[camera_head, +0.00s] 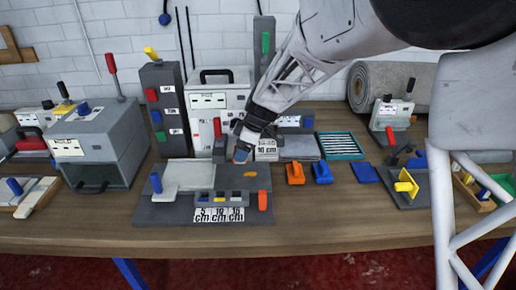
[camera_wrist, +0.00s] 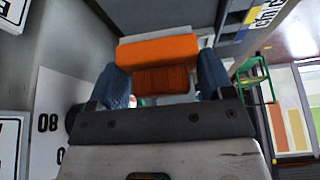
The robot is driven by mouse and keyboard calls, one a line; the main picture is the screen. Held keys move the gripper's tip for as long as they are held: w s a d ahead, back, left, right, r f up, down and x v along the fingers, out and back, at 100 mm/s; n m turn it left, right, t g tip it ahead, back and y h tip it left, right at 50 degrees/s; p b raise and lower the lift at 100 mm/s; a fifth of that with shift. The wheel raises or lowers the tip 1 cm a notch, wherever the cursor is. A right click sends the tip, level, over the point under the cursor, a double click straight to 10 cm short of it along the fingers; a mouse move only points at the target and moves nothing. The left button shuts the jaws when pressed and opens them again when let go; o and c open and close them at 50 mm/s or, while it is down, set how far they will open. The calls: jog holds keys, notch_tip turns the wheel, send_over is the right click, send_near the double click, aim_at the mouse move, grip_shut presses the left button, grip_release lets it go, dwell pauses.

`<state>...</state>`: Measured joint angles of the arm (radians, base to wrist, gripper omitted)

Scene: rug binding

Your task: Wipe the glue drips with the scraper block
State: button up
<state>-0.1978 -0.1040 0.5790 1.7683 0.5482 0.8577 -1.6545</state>
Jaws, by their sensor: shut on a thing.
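My gripper (camera_head: 241,152) is low over the dark right part of the grey work board (camera_head: 180,214). In the wrist view my gripper (camera_wrist: 163,82) has its blue fingertips shut on an orange block (camera_wrist: 158,49) with a ridged lower face, which looks like the scraper block. In the head view the block is mostly hidden by the fingers; I cannot tell whether it touches the board. A flat orange patch (camera_head: 250,174), which looks like a glue drip, lies just right of and nearer than the fingertips. Other drips cannot be made out.
A light grey pad (camera_head: 184,175) covers the board's left part. An orange-handled clamp (camera_head: 263,201) stands at its front right. An orange block (camera_head: 295,174) and a blue block (camera_head: 322,173) lie to the right. Grey machines (camera_head: 100,142) stand left and behind. The front table strip is clear.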

jog(key=shift+s+a+r+n, duration=0.15)
jog(key=shift+s+a+n, duration=0.05)
jog(key=shift+a, duration=0.3)
jog(key=shift+s+a+r+n, duration=0.15)
jog(key=shift+s+a+n, duration=0.05)
jog(key=shift+a, duration=0.3)
jog(key=shift+f, duration=0.1)
jog(key=shift+f, duration=3.1)
jog(key=shift+d+f, duration=0.2)
jog(key=shift+f, duration=0.7)
jog(key=shift+d+r, duration=0.25)
jog(key=shift+d, duration=0.25)
jog(key=shift+c, duration=0.3)
jog(key=shift+d+f, duration=0.15)
jog(key=shift+d, duration=0.15)
jog(key=shift+d+f, duration=0.1)
jog(key=shift+d, duration=2.5)
jog(key=shift+c, duration=0.4)
jog(key=shift+a, duration=3.6)
jog(key=shift+r, duration=4.1)
